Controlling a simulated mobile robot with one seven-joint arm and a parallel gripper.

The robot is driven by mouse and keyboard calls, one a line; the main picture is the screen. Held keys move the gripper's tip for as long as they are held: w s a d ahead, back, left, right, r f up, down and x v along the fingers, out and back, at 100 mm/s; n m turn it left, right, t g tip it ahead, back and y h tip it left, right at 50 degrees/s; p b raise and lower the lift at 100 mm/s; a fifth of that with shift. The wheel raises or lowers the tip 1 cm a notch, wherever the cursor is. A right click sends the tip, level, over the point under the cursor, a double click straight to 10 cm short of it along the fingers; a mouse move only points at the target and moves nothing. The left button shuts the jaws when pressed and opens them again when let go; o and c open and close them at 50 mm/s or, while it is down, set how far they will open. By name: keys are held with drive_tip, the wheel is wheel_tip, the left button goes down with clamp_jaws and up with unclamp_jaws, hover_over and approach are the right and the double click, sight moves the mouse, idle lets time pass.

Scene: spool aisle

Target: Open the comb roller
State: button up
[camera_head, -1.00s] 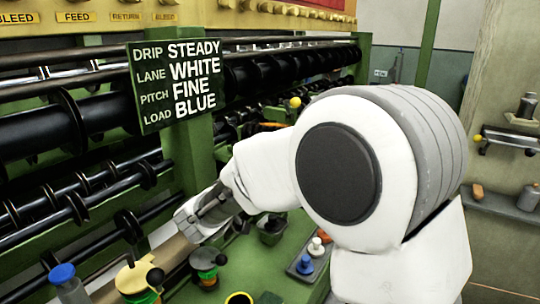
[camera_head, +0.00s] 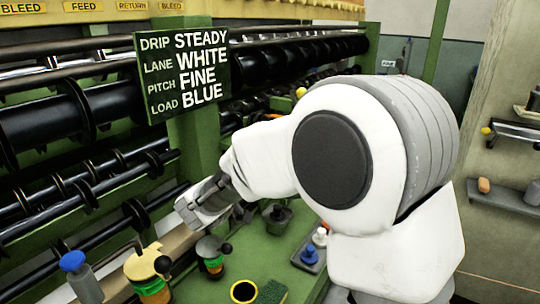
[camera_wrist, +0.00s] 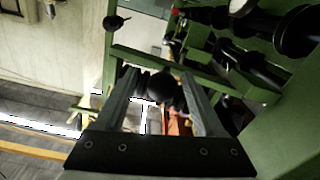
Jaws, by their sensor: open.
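Long dark rollers cross the green machine at the left in the head view. A lower pair of rods with several black collars (camera_head: 88,192) may be the comb roller; I cannot tell for sure. My gripper (camera_head: 190,212) is at the green post, above the bench and right of these rods. In the wrist view my gripper (camera_wrist: 160,98) is open, its two grey fingers spread. A round black knob (camera_wrist: 161,87) shows between or just beyond the fingers; contact cannot be told. What it is fixed to is mostly hidden.
A sign (camera_head: 184,72) reads STEADY, WHITE, FINE, BLUE. The green bench holds a blue-capped bottle (camera_head: 82,278), a yellow-lidded pot (camera_head: 147,268), a dark-lidded pot (camera_head: 210,252), a black cup (camera_head: 277,218), a sponge (camera_head: 272,292) and a tray (camera_head: 310,256). My arm hides the right middle.

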drive_tip(key=p+v, duration=0.1)
drive_tip(key=v, duration=1.6)
drive_tip(key=shift+s, duration=0.25)
drive_tip(key=w+d+r+n+y+p, duration=0.2)
drive_tip(key=w+r+y+p, duration=0.1)
drive_tip(key=r+y, duration=0.4)
drive_tip(key=w+d+r+n+y+p, duration=0.2)
drive_tip(key=w+r+n+y+p, duration=0.1)
drive_tip(key=r+y, duration=0.35)
drive_tip(key=s+d+f+g+h+p, duration=0.2)
drive_tip(key=s+d+g, duration=0.3)
drive_tip(key=s+d, duration=0.5)
drive_tip(key=s+d+f+m+g+h+p, duration=0.1)
drive_tip(key=s+d+f+g, duration=0.4)
drive_tip(key=s+d, duration=0.6)
drive_tip(key=shift+s+d+h+p, duration=0.3)
drive_tip(key=shift+h+p, duration=0.25)
drive_tip(key=shift+h, duration=0.2)
